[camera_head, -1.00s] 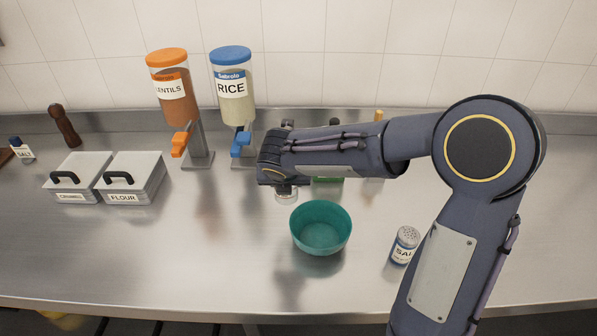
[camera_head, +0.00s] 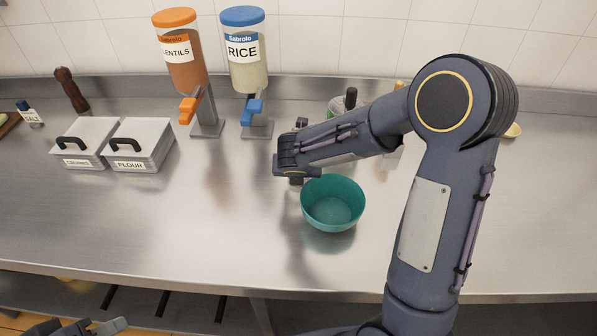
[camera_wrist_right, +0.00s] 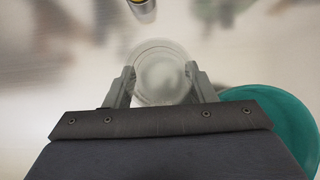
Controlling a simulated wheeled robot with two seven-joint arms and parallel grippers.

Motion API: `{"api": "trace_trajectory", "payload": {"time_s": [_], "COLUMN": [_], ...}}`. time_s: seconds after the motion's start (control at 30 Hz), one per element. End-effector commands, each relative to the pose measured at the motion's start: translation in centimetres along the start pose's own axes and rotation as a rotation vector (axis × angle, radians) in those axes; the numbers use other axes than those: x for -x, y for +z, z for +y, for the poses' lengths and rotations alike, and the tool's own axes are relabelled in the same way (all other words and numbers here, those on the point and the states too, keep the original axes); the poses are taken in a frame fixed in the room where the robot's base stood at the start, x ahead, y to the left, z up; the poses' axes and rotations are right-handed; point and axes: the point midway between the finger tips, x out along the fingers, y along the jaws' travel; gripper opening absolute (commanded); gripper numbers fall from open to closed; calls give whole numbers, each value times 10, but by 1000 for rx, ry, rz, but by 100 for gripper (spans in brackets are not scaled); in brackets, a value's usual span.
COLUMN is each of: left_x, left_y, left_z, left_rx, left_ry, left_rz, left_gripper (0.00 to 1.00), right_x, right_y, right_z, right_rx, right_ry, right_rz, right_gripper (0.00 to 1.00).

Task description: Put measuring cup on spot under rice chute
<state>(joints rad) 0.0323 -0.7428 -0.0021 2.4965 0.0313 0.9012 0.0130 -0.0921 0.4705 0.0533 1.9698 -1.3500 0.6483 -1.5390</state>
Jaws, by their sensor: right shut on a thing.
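The measuring cup (camera_wrist_right: 162,78) is a clear round cup seen from above in the right wrist view. My right gripper (camera_wrist_right: 162,82) is shut on it, one finger on each side. In the head view my right gripper (camera_head: 297,178) is left of the teal bowl, and the cup is not clearly visible there. The rice dispenser (camera_head: 246,60) has a blue lid and a blue chute (camera_head: 252,110) above a metal base (camera_head: 258,131). This base is behind and left of my right gripper. Part of my left gripper (camera_head: 85,328) shows at the bottom left edge.
The teal bowl (camera_head: 332,205) stands close to the right gripper; its rim (camera_wrist_right: 275,100) shows in the wrist view. The lentils dispenser (camera_head: 182,60) stands left of the rice one. Flour (camera_head: 143,145) and crumbs (camera_head: 85,142) boxes are further left. The front-left counter is clear.

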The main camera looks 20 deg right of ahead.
Motion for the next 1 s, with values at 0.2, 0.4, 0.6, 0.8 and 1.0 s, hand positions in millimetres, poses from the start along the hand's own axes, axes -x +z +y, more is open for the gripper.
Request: {"api": "trace_trajectory", "payload": {"time_s": [0.2,0.4,0.6,0.8,1.0], "left_x": [0,-2,-2,2,4], "left_y": [0,1,1,-1,-2], "left_z": [0,-1,-1,1,2], "left_rx": [0,0,0,0,0], "left_ry": [0,0,0,0,0], "left_rz": [0,0,0,0,0], "left_gripper": [36,36,36,36,36], "right_x": [0,-1,-1,2,31], "right_y": [0,-1,-1,2,3], "right_z": [0,0,0,0,0], "right_rx": [-1,-1,-1,-1,-2], "right_ry": [0,0,0,0,3], "right_rz": [-1,-1,-1,-1,-5], "right_gripper": [26,63,72,72,72]}}
